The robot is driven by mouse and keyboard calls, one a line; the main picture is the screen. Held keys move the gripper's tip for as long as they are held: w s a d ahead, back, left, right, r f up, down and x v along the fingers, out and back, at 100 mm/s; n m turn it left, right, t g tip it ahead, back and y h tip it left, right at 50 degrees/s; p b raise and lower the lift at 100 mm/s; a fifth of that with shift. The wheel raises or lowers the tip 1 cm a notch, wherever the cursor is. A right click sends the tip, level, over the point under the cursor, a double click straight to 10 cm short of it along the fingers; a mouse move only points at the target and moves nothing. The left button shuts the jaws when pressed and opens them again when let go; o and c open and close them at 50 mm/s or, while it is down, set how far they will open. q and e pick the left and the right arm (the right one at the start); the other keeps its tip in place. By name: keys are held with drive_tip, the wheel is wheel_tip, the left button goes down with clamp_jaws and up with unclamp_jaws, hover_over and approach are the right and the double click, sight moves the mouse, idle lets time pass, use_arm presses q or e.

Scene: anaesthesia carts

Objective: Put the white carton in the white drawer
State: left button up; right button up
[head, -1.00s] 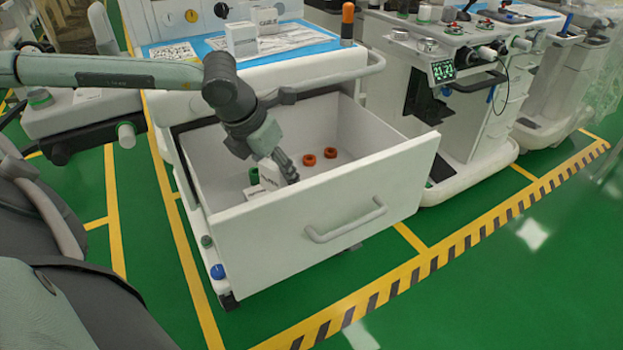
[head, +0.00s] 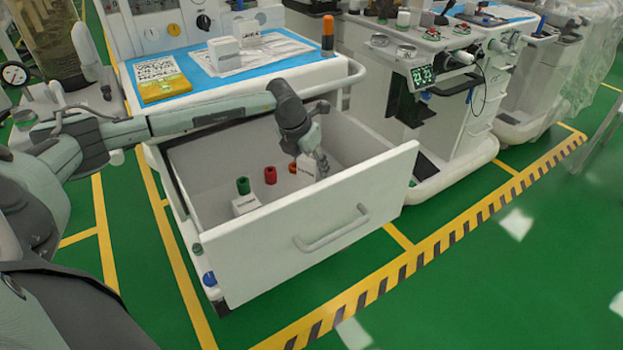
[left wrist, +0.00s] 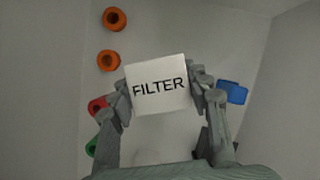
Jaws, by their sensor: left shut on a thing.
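The white drawer (head: 290,245) is pulled out from its cart, with its front panel facing me. My left gripper (head: 318,164) reaches down into it from above. It is shut on the white carton (head: 305,168), partly hidden by the fingers. In the left wrist view the carton (left wrist: 158,85) reads FILTER and sits between the two fingers (left wrist: 160,98), above the drawer floor. I cannot tell whether its underside touches anything. My right gripper is not in view.
Inside the drawer are another white box (head: 246,204), a green piece (head: 243,186), a red piece (head: 270,175), orange rings (left wrist: 114,19) and a blue piece (left wrist: 232,92). The cart top holds a white box (head: 223,52) and a yellow packet (head: 160,78). Another cart stands right.

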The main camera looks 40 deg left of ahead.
sight(306, 168)
use_arm(q)
wheel_tip(306, 168, down, 6)
drive_tip(key=shift+r, duration=0.25)
drive_tip(key=shift+f, duration=0.1)
drive_tip(key=o, duration=1.2)
drive_tip(key=shift+c, duration=0.2)
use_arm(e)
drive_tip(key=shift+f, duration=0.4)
use_arm(q)
drive_tip(key=shift+r, duration=0.2)
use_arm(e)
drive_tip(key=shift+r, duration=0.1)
use_arm(q)
drive_tip(key=v, duration=1.1)
drive_tip(key=shift+s, duration=0.1)
drive_tip(key=shift+s+r, duration=0.15)
drive_tip(key=shift+r, duration=0.2)
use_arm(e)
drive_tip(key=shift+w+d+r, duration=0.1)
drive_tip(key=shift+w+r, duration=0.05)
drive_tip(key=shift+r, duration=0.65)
